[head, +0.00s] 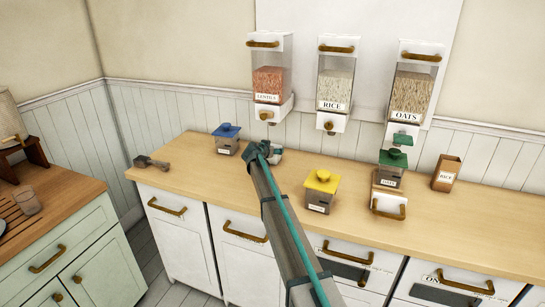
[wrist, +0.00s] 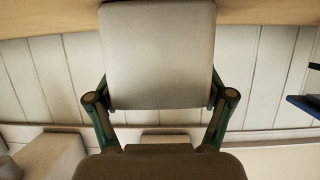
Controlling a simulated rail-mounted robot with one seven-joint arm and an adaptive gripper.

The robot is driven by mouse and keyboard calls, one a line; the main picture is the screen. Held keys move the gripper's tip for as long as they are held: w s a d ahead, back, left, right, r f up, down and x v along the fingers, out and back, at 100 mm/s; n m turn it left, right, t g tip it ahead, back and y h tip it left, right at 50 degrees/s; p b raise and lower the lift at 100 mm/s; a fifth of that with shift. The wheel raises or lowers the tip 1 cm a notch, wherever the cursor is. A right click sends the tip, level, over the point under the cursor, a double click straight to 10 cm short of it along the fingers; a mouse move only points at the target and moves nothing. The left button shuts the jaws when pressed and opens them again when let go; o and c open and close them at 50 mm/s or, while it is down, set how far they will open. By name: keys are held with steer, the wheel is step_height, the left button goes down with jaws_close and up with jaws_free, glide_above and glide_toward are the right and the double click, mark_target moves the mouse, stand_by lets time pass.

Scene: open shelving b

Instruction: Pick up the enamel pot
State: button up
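The enamel pot seems to be the small pale vessel (head: 277,154) on the counter, beside the end of my arm in the head view; the arm partly hides it. In the wrist view a smooth cream shape, likely the pot (wrist: 158,50), fills the space between my fingers. My gripper (head: 262,151) is low at the back of the counter. In the wrist view my gripper (wrist: 160,95) has its fingers spread to either side of the cream shape. Their tips are hidden by it, so I cannot tell whether they press on it.
A blue-lidded jar (head: 227,139) stands left of the gripper and a yellow-lidded jar (head: 320,191) to its right. Farther right are a green-lidded jar (head: 391,168) and a wooden rice box (head: 447,174). Wall dispensers (head: 336,85) hang above. A dark scoop (head: 151,163) lies at left.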

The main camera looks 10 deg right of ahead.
steer(key=c, duration=0.7)
steer(key=shift+r, duration=0.15)
